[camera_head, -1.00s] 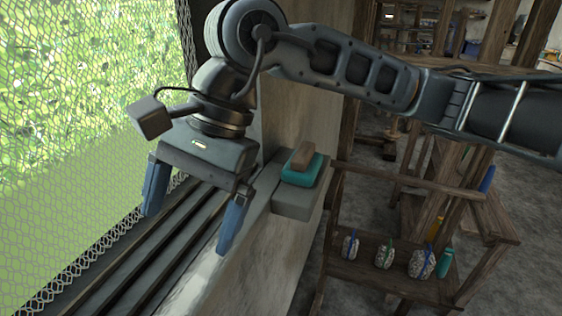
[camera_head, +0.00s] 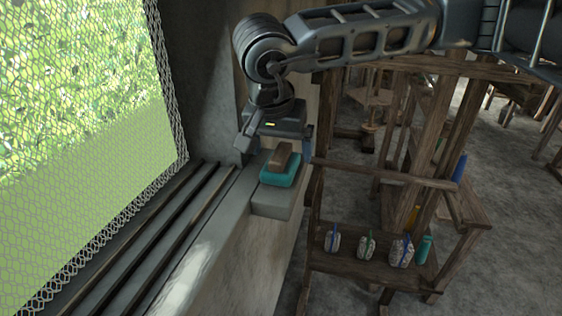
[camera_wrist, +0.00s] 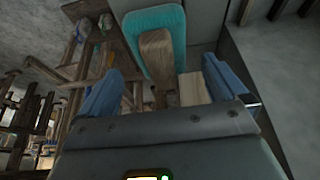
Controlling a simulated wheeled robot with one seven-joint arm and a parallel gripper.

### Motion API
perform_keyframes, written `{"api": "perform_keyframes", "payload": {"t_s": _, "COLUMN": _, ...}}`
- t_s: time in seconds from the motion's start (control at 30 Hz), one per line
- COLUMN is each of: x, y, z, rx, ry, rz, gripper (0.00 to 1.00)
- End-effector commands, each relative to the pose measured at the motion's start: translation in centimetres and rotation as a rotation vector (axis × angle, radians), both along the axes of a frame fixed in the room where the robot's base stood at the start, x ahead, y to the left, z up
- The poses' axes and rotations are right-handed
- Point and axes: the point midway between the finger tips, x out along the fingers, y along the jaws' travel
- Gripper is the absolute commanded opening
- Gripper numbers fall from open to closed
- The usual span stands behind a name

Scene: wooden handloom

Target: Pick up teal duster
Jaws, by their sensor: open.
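The teal duster (camera_head: 280,174) has a teal pad with a brown wooden grip on top. It lies on a grey block at the end of the window sill in the head view. In the wrist view the duster (camera_wrist: 157,50) shows ahead of the fingers, its wooden grip pointing back into the gap between them. My gripper (camera_head: 276,145) is just behind the duster in the head view, open and empty. In the wrist view my gripper (camera_wrist: 160,88) has its two blue fingers spread apart. I cannot tell whether a finger touches the duster.
The grey block (camera_head: 273,201) joins the sill beside a mesh window (camera_head: 90,130). A wooden rack (camera_head: 375,268) to the right holds several speckled items and a teal bottle (camera_head: 424,249). A pale wooden piece (camera_wrist: 194,89) lies beside the grip in the wrist view.

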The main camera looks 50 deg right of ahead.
Motion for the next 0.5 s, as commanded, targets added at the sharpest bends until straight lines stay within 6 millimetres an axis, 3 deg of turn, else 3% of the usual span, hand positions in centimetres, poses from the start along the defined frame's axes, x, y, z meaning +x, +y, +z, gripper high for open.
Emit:
{"api": "perform_keyframes", "payload": {"t_s": 0.23, "x": 0.6, "y": -1.2, "z": -2.9, "rx": 0.003, "ry": 0.002, "rz": -0.003, "gripper": 0.99}}
{"api": "perform_keyframes", "payload": {"t_s": 0.5, "x": 0.7, "y": -1.5, "z": -3.6, "rx": 0.002, "ry": 0.001, "rz": 0.000, "gripper": 0.99}}
